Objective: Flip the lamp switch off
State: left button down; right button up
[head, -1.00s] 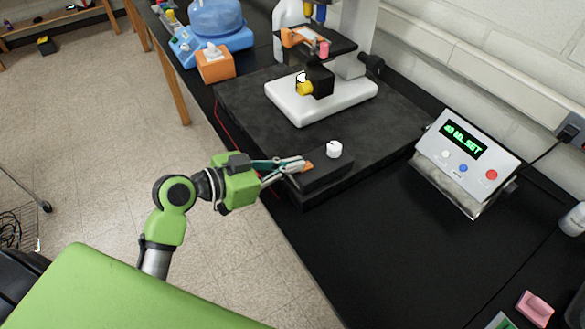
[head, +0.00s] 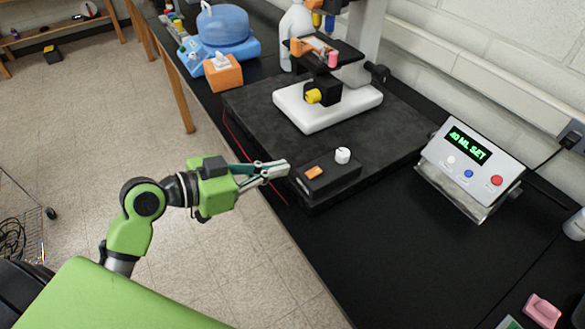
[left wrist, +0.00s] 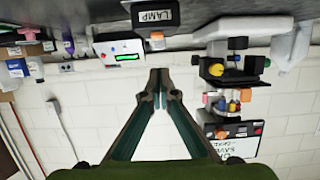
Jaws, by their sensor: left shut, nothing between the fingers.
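The black lamp control box (head: 335,183) sits at the front edge of the dark slab. It bears an orange switch (head: 314,172) and a white round knob (head: 343,155). I cannot tell which way the switch is set. My left gripper (head: 284,169) is shut and empty, with its tips just left of the box and apart from the switch. In the left wrist view, which is upside down, the closed fingertips (left wrist: 160,75) point toward the wall. The box's "LAMP" label (left wrist: 155,16) shows there at the top. My right gripper is not in view.
A microscope with a white base (head: 330,107) stands on the dark slab (head: 400,128) behind the box. A grey control unit (head: 468,170) with a green display stands to the right. An orange tissue box (head: 222,74) is farther back.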

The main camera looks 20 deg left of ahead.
pick_arm(q)
jog(key=v, duration=0.2)
jog(key=b+v, duration=0.1)
jog(key=v, duration=0.1)
jog(key=shift+s+f, duration=0.1)
jog(key=shift+f, duration=0.15)
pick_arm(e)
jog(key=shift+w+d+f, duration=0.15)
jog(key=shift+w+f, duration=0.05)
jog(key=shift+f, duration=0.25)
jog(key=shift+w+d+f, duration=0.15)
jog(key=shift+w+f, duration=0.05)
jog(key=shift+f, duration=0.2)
pick_arm(q)
jog(key=shift+a, duration=0.1)
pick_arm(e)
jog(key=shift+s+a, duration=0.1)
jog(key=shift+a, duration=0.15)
